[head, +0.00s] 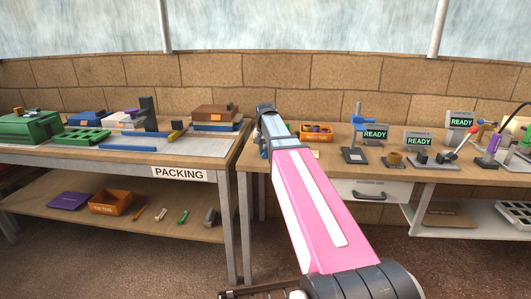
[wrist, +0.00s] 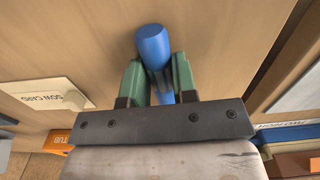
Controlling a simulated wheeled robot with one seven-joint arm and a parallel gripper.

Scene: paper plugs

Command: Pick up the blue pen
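The blue pen (wrist: 154,45) shows in the wrist view between the two green fingers of my gripper (wrist: 158,72). Its thick rounded end sticks out past the fingertips, and its thinner part runs back between the fingers. Both fingers appear to press against its sides, with no clear gap. Its far part is hidden behind the dark gripper bar. In the head view my pink arm reaches to the workbench (head: 335,172); the fingers and the pen are hidden there.
The wrist view shows bare wood, a pale card (wrist: 45,97) at left, an orange tub (wrist: 58,142) and a blue book-like item (wrist: 285,132). The packing table (head: 60,158) stands left, crowded with boxes.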

